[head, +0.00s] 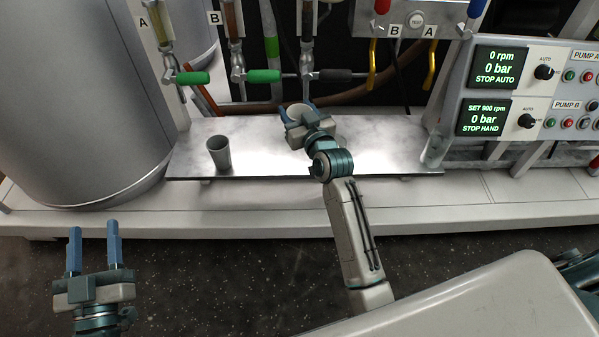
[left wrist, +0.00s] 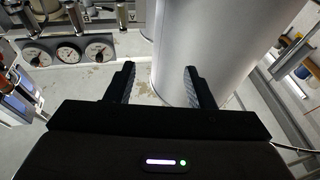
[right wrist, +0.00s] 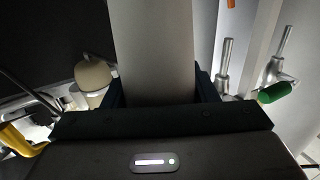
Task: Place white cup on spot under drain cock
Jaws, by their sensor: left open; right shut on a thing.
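The white cup (head: 297,110) is in my right gripper (head: 298,109), over the back part of the metal shelf. In the right wrist view the cup (right wrist: 152,45) fills the gap between the fingers. I cannot tell whether its base touches the shelf. Behind it are drain cocks: one with a green handle (head: 262,76) to its left, one with a black handle (head: 335,75) above it, and another green-handled one (head: 193,77) at far left. No marked spot is discernible. My left gripper (head: 94,228) is open and empty, low at the left, away from the shelf.
A grey cup (head: 218,152) stands on the left of the metal shelf (head: 270,165). A clear vessel (head: 435,150) is at its right end. A large tank (head: 75,100) stands at left, a pump panel (head: 530,95) at right.

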